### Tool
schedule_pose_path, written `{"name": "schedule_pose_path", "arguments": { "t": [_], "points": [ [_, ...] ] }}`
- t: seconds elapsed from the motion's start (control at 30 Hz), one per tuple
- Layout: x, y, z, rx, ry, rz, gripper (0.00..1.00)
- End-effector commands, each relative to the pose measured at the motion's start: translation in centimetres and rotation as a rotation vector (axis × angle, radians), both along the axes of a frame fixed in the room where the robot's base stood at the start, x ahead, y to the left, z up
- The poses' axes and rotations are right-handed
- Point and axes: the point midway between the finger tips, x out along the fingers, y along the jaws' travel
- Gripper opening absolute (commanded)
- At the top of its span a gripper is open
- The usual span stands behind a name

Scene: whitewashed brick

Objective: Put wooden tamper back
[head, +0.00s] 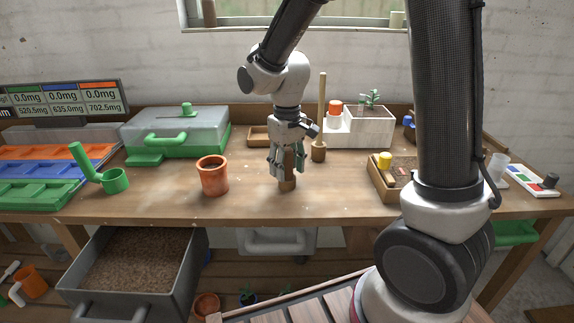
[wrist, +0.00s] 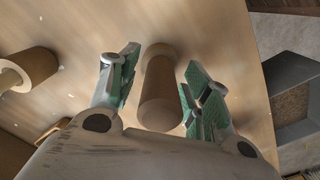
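The wooden tamper (head: 287,183) stands upright on the workbench, near the middle. My gripper (head: 286,164) points down over it, with a finger on either side. In the wrist view the tamper (wrist: 160,95) lies between the green-padded fingers of my gripper (wrist: 163,82). The fingers are apart, with a visible gap on the left and the right finger close to the tamper. The fingers partly hide the tamper's upper part in the head view.
A terracotta pot (head: 212,175) stands to the left. A tall wooden rod in a round base (head: 319,151) stands close behind on the right. A wooden tray (head: 383,186) is at right. An open soil drawer (head: 135,262) sits below the front edge.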

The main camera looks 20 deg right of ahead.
Motion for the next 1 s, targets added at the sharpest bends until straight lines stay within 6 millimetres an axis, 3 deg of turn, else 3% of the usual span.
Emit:
{"name": "schedule_pose_path", "arguments": {
  "t": [0.23,0.37,0.8,1.0],
  "points": [
    [0.0,0.0,0.1,0.0,-0.001,0.0,0.48],
    [0.1,0.0,1.2,0.001,-0.004,0.0,0.48],
    [0.0,0.0,10.3,0.001,-0.004,0.0,0.48],
    [0.0,0.0,12.2,0.0,-0.001,0.0,0.48]
  ]
}}
